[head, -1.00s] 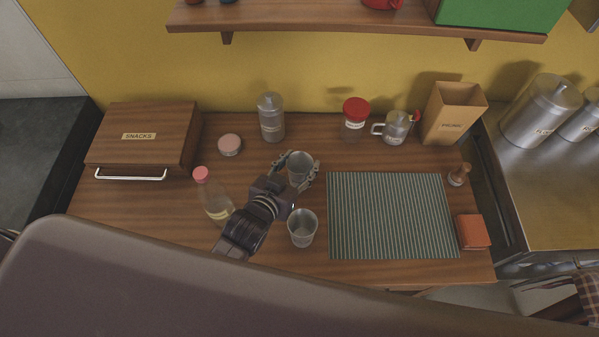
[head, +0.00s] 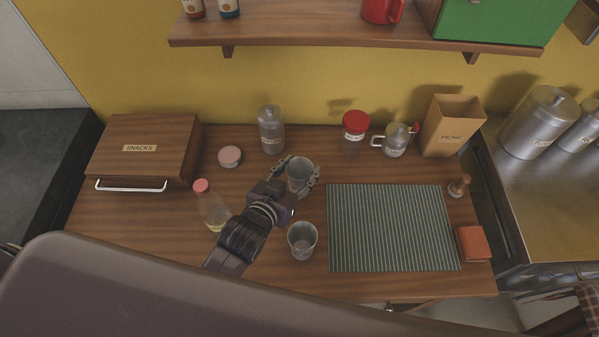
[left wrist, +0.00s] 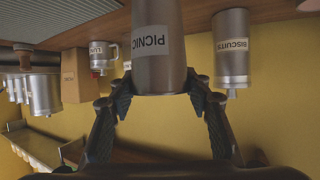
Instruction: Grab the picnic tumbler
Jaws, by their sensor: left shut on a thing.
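The picnic tumbler (head: 299,173) is a grey steel cup near the middle of the wooden counter. In the left wrist view, which is upside down, its white label on the tumbler (left wrist: 160,45) reads PICNIC. My left gripper (head: 301,182) is shut on it, with one finger on each side; the wrist view shows both fingers (left wrist: 160,100) against its rim end. Its base is out of the wrist view, so I cannot tell whether it touches the counter. A second, similar steel tumbler (head: 302,241) stands in front of it, with no label visible. My right gripper is not in view.
A pink-capped bottle (head: 214,214) stands left of my arm. A striped mat (head: 391,228) lies bare to the right.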

